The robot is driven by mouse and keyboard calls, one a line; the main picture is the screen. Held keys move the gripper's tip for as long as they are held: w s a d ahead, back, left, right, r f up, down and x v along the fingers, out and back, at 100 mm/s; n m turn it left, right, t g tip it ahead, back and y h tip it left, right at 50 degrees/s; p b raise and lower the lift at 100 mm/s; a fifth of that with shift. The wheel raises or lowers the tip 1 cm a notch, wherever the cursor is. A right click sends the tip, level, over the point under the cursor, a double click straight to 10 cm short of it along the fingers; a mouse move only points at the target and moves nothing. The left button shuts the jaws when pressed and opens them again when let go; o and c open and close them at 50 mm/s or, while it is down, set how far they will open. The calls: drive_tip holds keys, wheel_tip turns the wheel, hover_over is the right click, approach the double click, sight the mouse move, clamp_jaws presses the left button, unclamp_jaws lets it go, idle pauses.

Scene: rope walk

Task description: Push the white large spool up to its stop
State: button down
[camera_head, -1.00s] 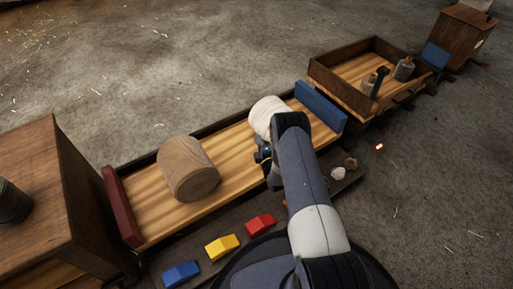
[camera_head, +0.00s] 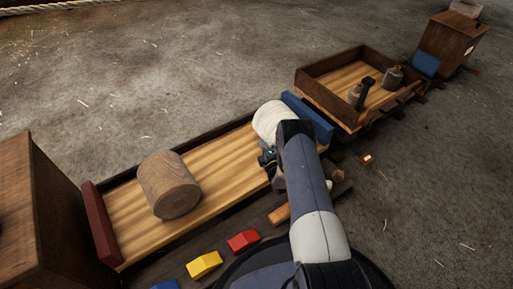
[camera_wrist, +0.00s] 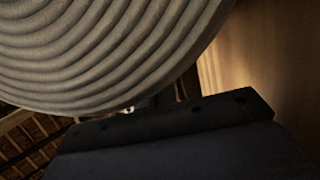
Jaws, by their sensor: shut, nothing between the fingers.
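The white large spool (camera_head: 270,123) lies on its side near the right end of the long wooden bed (camera_head: 226,163). The blue stop (camera_head: 303,117) stands right beside it; I cannot tell if they touch. My gripper (camera_head: 267,158) is shut and empty, low at the spool's near left side, mostly hidden by my arm. In the wrist view the spool's ridged white face (camera_wrist: 100,45) fills the upper left, very close. A dark block with small holes crosses the bottom there.
A brown wooden spool (camera_head: 168,185) lies on the bed's left part, near a dark red end board (camera_head: 101,225). Red (camera_head: 243,240) and yellow (camera_head: 205,263) blocks lie along the near side. A tray (camera_head: 333,108) with several small items stands beyond the blue stop.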

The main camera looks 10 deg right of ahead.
drive_tip(key=d, duration=0.2)
drive_tip(key=w+d, duration=0.2)
drive_tip(key=d, duration=0.1)
drive_tip(key=shift+w+d, duration=0.2)
drive_tip(key=shift+d, duration=0.15)
drive_tip(key=shift+w+d+r, duration=0.15)
drive_tip(key=shift+d, duration=0.1)
